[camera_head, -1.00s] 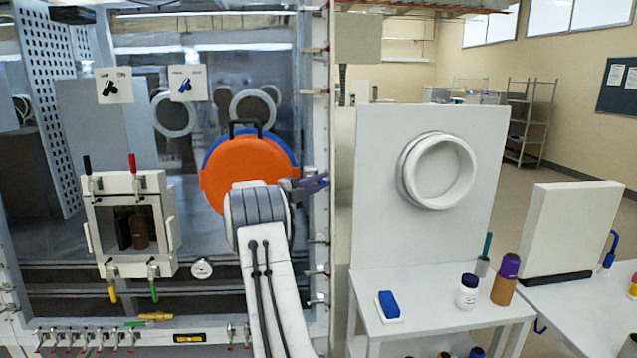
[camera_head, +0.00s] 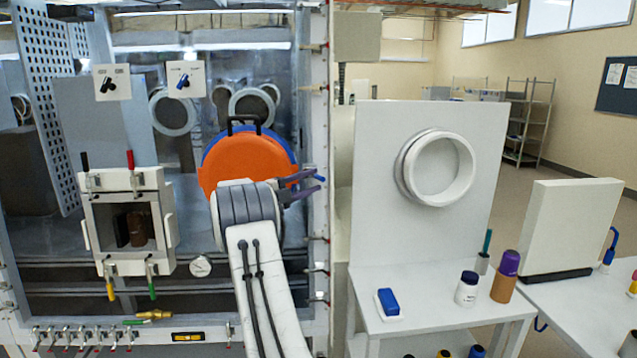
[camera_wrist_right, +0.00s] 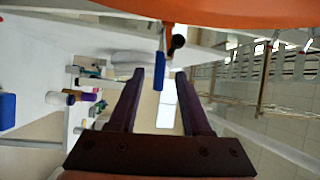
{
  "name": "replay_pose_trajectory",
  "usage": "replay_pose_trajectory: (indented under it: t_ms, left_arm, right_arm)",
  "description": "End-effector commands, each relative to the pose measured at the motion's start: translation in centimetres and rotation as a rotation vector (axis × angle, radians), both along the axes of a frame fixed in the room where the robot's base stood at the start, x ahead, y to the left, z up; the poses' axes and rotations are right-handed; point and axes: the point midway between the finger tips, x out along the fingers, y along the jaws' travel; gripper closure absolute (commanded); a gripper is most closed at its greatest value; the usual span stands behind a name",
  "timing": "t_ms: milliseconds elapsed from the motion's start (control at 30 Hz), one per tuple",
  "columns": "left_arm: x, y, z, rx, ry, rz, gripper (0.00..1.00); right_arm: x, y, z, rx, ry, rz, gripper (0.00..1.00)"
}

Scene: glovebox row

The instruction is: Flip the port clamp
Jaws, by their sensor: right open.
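The round orange port door (camera_head: 245,165) has a black handle on top and a blue rim behind it. At its right edge is a small blue lever (camera_head: 320,178), which I take to be the port clamp. In the right wrist view the blue lever (camera_wrist_right: 159,72) hangs below the orange edge, beside a dark round knob. My right gripper (camera_head: 314,182) is open at the door's right side. In the wrist view its dark fingers lie on either side of the lever, with gaps; whether the lever is fully between them in depth I cannot tell. My left gripper is not in view.
A small white-framed chamber (camera_head: 128,222) with colored levers is to the left. A white panel with a round port ring (camera_head: 437,168) stands at right, above a white table (camera_head: 440,315) holding bottles and a blue block. A glovebox post (camera_head: 316,110) is close to the gripper.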

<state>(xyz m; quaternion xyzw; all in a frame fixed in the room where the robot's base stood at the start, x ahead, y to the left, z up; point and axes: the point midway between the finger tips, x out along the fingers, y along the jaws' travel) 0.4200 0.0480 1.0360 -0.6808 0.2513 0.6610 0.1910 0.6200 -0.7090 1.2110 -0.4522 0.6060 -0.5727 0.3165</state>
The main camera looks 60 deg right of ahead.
Motion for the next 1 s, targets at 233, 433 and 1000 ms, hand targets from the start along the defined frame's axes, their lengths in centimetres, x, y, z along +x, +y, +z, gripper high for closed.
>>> replay_pose_trajectory:
  t_ms: [233, 433, 1000]
  left_arm:
    - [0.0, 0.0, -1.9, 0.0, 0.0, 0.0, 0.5]
    - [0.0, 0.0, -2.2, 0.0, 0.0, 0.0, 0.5]
    - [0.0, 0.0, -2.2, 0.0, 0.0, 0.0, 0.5]
  right_arm:
    - [2.0, 4.5, -0.9, -0.001, 0.0, 0.003, 0.52]
    - [2.8, 6.3, -1.0, 0.0, -0.001, 0.0, 0.52]
    - [10.6, 10.9, 0.8, 0.033, 0.079, 0.329, 1.0]
